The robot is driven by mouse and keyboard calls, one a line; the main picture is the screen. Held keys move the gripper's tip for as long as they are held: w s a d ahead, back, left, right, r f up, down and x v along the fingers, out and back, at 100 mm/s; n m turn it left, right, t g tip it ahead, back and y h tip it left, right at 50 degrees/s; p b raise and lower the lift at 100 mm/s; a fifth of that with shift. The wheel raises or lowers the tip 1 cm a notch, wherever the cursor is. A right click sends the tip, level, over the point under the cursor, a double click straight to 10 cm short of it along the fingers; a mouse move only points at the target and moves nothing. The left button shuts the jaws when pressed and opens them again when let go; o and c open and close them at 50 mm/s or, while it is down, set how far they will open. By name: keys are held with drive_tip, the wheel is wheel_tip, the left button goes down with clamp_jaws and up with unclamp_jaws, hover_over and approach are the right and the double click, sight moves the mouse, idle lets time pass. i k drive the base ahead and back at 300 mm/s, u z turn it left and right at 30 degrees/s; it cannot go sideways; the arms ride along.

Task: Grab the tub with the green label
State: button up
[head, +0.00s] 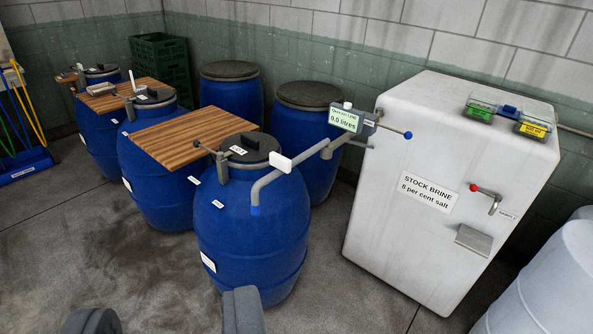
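The tub with the green label (480,110) sits on top of the white stock brine tank (395,235), at the upper right of the head view. It looks clear, with the green label on its near side. A similar tub with a yellow label (533,126) is to its right, and a blue piece (508,111) lies between them. My gripper (168,318) shows at the bottom left as two grey fingers set wide apart. It is open and empty, far from the tub. Part of the left finger is cut off by the frame.
Several blue barrels (252,235) stand left and centre, with wooden boards (190,134) across some. A pipe (292,172) with a meter (347,119) reaches between barrel and tank. A red-knobbed tap (487,194) sticks out of the tank. White drums (555,285) stand lower right. Front floor is clear.

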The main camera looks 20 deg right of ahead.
sight(483, 106)
drive_tip(key=z, duration=0.35)
drive_tip(key=i, duration=1.6)
drive_tip(key=z, duration=1.05)
drive_tip(key=i, duration=1.55)
drive_tip(key=z, duration=0.35)
